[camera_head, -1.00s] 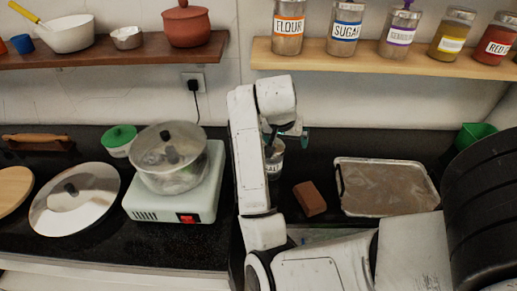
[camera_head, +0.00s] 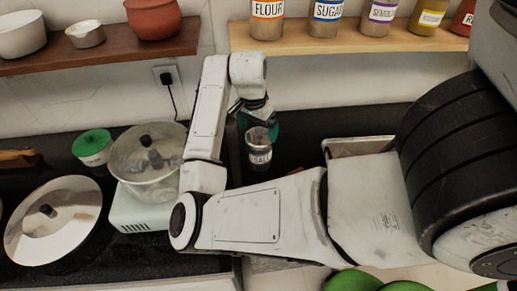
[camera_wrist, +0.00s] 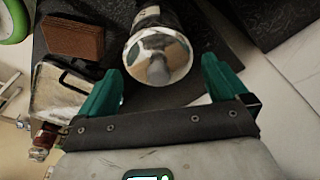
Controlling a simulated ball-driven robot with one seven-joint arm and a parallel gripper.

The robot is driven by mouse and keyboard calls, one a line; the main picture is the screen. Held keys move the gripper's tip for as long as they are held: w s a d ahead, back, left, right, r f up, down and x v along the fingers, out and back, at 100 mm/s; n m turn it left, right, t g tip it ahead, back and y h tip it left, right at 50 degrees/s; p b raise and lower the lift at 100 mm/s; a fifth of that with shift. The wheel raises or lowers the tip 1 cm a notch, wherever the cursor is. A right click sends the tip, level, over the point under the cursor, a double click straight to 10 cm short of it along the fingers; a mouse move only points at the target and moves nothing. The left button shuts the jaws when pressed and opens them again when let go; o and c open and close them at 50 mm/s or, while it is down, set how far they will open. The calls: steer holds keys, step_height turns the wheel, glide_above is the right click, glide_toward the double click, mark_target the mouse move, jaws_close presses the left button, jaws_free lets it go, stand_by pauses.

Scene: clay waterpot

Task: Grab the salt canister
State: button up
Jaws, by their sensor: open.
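The salt canister (camera_head: 259,157) is a clear jar with a metal lid and a SALT label, standing upright on the dark counter behind my arm in the head view. In the wrist view its round lid with a knob (camera_wrist: 157,66) fills the top middle. My gripper (camera_wrist: 161,70) is open, with one green finger on each side of the lid and a visible gap on both sides. In the head view my gripper (camera_head: 258,122) is right at the canister's top. Its fingers are partly hidden there.
A steamy pot (camera_head: 150,180) sits on a pale hot plate (camera_head: 135,216) to the left. A metal tray (camera_head: 358,140) lies to the right, mostly hidden by my arm. A brown brick (camera_wrist: 75,38) lies near the canister in the wrist view. A shelf (camera_head: 350,43) with labelled jars hangs above.

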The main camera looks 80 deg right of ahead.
steer(key=shift+s+d+f+p, duration=0.15)
steer(key=shift+f+p, duration=0.1)
steer(key=shift+f, duration=1.05)
steer(key=shift+s+d+f+p, duration=0.1)
steer(key=shift+f+p, duration=0.15)
steer(key=shift+f, duration=1.05)
steer(key=shift+w, duration=0.1)
steer(key=c, duration=1.6)
steer(key=shift+r, duration=0.1)
steer(key=shift+c, duration=0.6)
